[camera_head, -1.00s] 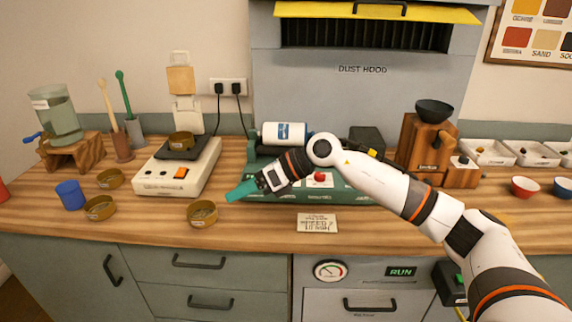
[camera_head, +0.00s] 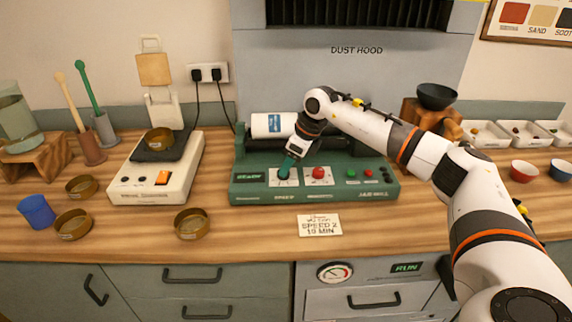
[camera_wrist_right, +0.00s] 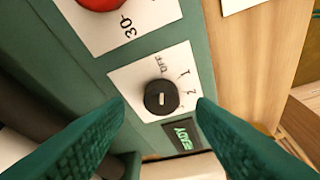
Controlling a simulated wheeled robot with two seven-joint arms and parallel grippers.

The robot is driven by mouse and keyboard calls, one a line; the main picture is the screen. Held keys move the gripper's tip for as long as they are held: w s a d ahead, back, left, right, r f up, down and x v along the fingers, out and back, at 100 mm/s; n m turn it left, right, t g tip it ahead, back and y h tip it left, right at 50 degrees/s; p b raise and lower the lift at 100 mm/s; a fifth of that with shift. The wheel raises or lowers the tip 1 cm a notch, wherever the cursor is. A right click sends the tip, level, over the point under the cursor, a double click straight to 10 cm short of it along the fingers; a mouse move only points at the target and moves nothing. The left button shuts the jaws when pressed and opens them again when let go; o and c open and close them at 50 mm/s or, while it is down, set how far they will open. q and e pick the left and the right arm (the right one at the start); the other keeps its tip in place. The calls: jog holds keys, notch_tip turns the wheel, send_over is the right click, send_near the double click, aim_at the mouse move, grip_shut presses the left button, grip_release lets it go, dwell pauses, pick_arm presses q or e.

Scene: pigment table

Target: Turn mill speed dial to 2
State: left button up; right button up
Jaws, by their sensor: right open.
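The mill (camera_head: 215,190) is a green machine with a white roller jar, standing on the wooden counter. Its black round speed dial (camera_wrist_right: 158,108) sits on a white plate marked OFF, 1 and 2 in the right wrist view. A short pale line shows on the dial's face; I cannot tell which mark it points to. My right gripper (camera_head: 286,168) points down at the dial's plate in the head view and partly hides the dial. In the right wrist view its green fingers (camera_wrist_right: 162,110) are open, one on each side of the dial, with no clear contact. My left gripper is out of view.
A red knob (camera_head: 319,173) and small green and red buttons are on the panel right of the dial. A lit READY display (camera_head: 250,177) is left of it. A card (camera_head: 320,226) reading "SPEED 2 10 MIN" lies in front. A scale (camera_head: 150,185) stands left.

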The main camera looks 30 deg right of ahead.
jog(key=shift+x, duration=0.85)
jog(key=shift+a+f, duration=0.1)
jog(key=shift+f, duration=0.1)
jog(key=shift+w+f, duration=0.1)
jog(key=shift+c, duration=1)
jog(key=c, duration=0.8)
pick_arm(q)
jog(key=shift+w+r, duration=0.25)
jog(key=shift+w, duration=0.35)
pick_arm(e)
jog(key=shift+o, duration=0.2)
